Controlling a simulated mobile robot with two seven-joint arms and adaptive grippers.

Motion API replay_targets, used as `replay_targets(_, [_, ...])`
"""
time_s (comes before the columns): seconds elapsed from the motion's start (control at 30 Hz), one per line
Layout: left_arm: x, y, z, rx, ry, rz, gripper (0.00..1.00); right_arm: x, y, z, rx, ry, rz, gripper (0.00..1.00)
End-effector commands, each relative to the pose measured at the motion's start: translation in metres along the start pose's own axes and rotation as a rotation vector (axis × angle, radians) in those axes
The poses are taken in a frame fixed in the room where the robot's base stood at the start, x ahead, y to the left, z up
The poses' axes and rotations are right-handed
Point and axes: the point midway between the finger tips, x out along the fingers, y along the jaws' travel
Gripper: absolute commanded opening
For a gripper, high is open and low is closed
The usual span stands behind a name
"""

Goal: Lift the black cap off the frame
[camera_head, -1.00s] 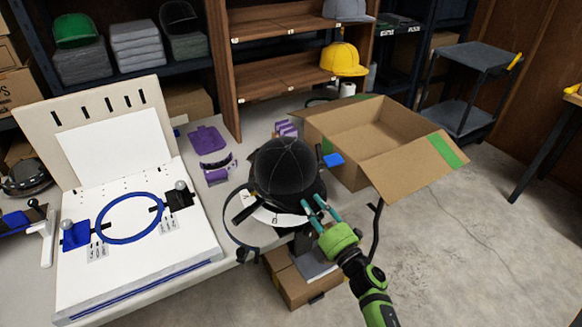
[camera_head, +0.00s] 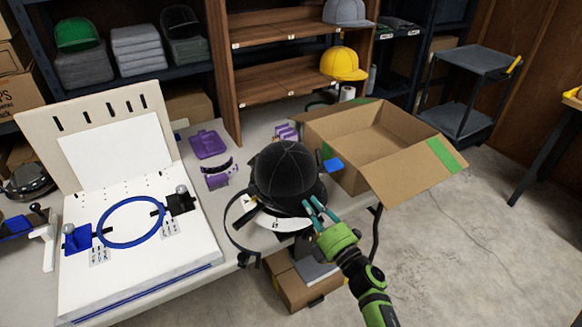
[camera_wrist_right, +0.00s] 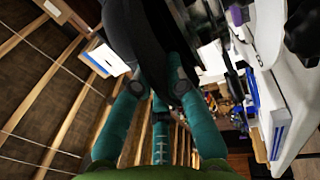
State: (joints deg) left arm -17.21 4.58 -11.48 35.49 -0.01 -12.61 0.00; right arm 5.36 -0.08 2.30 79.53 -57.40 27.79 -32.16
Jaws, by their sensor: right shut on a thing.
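The black cap (camera_head: 285,172) sits over the dark frame at the table's front edge, its crown facing up. A white curved piece (camera_head: 284,222) and a dark strap show below and left of it. My right gripper (camera_head: 314,207) is shut on the cap's near right edge. In the right wrist view, its teal fingers (camera_wrist_right: 165,100) close on the dark cap (camera_wrist_right: 150,40), which fills the top. Most of the frame is hidden under the cap. My left gripper is not in view.
An open cardboard box (camera_head: 362,140) stands right behind the cap. A white board with a blue hoop (camera_head: 131,222) lies at left. Purple parts (camera_head: 209,144) lie behind. A yellow cap (camera_head: 343,62) sits on the wooden shelf.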

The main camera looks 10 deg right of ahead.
Motion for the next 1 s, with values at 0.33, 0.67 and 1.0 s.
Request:
replay_targets(0.33, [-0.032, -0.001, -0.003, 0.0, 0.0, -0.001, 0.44, 0.001, 0.034, 0.0, 0.0, 0.0, 0.002, 0.0])
replay_targets(0.67, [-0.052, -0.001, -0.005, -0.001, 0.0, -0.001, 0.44, 0.001, 0.055, 0.0, 0.0, 0.0, 0.002, 0.0])
replay_targets(1.0, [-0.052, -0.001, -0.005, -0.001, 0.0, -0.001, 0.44, 0.0, 0.056, 0.0, 0.0, 0.0, 0.003, 0.0])
